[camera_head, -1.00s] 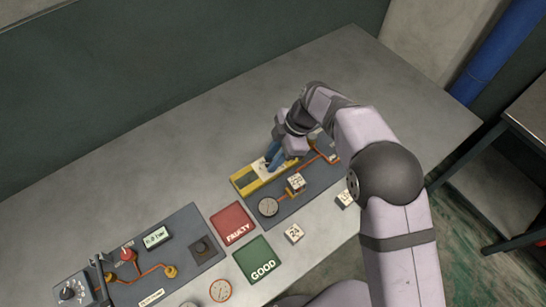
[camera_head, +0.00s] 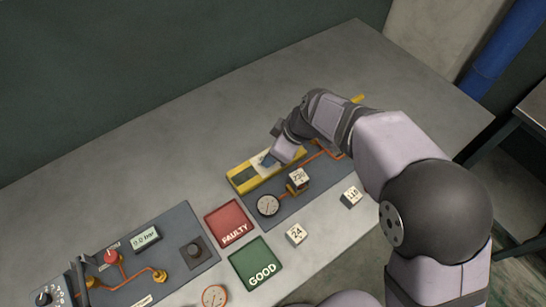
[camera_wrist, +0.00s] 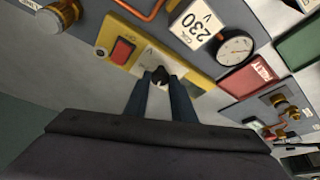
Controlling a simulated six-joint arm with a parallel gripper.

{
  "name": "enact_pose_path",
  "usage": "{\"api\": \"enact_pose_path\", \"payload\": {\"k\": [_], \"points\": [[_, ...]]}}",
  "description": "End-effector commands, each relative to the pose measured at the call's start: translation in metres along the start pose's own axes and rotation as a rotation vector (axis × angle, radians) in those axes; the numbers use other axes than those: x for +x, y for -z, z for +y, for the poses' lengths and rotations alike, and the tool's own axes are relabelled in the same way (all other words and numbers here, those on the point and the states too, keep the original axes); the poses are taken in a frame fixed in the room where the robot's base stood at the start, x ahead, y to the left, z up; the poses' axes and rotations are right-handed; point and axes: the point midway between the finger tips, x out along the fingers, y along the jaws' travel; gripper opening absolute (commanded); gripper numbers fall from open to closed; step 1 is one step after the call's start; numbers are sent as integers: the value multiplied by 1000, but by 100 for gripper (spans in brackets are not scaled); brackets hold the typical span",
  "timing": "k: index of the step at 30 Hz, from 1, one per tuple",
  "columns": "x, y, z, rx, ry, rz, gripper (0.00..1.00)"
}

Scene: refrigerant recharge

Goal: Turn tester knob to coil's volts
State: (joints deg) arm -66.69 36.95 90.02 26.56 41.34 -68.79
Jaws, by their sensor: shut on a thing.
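The tester is a yellow box with a pale face (camera_head: 240,177), seen in the head view on the table's middle. In the wrist view the tester (camera_wrist: 202,78) shows a red rocker switch (camera_wrist: 122,50) and a small black knob (camera_wrist: 161,77). My gripper (camera_wrist: 161,79) has its blue fingers shut on the knob, one on each side. In the head view my gripper (camera_head: 268,160) hides the knob, and the dial setting cannot be read. The coil (camera_wrist: 197,24) is a white block marked 230 V. It also shows on the grey panel (camera_head: 298,178).
A round gauge (camera_head: 268,205) stands beside the coil. Loose white blocks (camera_head: 296,234) and (camera_head: 352,196) lie in front. The red FAULTY pad (camera_head: 230,222), green GOOD pad (camera_head: 254,266) and a grey panel with brass fittings (camera_head: 190,225) lie to the left.

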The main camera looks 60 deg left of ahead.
Motion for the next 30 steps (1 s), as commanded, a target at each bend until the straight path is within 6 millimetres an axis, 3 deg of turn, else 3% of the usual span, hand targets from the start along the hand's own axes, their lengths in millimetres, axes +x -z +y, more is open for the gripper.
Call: {"api": "enact_pose_path", "payload": {"k": [30], "points": [[3, 4, -7, 796, -334, 1, 1]]}}
